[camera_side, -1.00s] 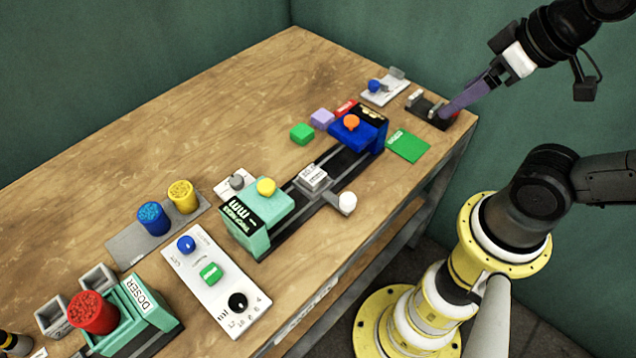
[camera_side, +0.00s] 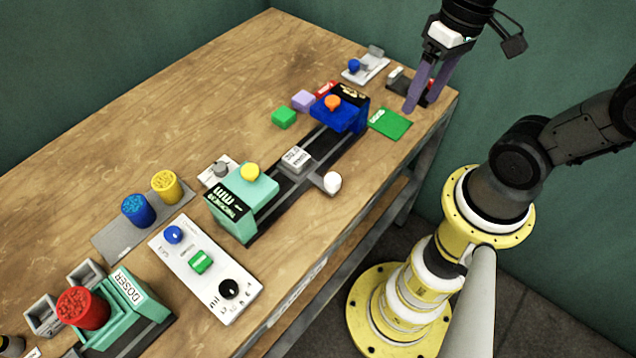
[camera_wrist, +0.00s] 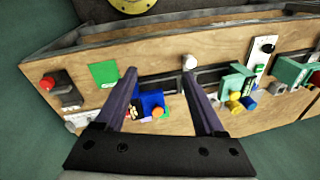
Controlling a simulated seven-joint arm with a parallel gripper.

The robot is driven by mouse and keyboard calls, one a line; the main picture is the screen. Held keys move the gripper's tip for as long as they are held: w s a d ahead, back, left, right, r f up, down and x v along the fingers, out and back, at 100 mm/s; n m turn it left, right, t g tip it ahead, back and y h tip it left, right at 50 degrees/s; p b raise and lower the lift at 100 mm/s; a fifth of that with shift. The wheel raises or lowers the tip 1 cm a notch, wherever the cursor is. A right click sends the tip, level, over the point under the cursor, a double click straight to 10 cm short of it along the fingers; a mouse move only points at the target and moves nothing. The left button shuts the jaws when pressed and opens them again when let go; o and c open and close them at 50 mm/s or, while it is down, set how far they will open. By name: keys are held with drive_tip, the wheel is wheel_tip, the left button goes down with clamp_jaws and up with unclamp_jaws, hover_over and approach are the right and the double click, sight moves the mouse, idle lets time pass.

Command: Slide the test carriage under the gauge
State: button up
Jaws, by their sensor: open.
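The test carriage (camera_side: 297,158) is a small light-grey block on a dark rail, with a white knob (camera_side: 332,182) sticking out toward the table's front edge. It sits between the blue press (camera_side: 345,112) with an orange button and the teal thickness gauge (camera_side: 243,202) with a yellow button. It is not under the gauge. In the wrist view, the white knob (camera_wrist: 189,62) and teal gauge (camera_wrist: 236,82) show to the right of the blue press (camera_wrist: 151,102). My gripper (camera_side: 420,106) is open and empty, above the far right table end, apart from the carriage.
A green pad (camera_side: 390,124) lies right of the blue press. Green (camera_side: 284,117) and lilac (camera_side: 303,100) blocks stand behind it. A white control panel (camera_side: 205,268) and the doser (camera_side: 126,308) are at the left. The back of the table is clear.

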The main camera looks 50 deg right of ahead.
drive_tip(key=w+a+f+m+g+y, duration=0.25)
drive_tip(key=f+m+g+y, duration=0.25)
drive_tip(key=f+m+y, duration=0.4)
drive_tip(key=m+t+y, duration=0.7)
drive_tip(key=m+t, duration=0.1)
drive_tip(key=m, duration=0.2)
approach(326, 186)
drive_tip(key=x, duration=1.1)
drive_tip(key=shift+w+a+r, duration=0.1)
drive_tip(key=shift+a, duration=0.05)
drive_tip(key=shift+c, duration=0.3)
clamp_jaws()
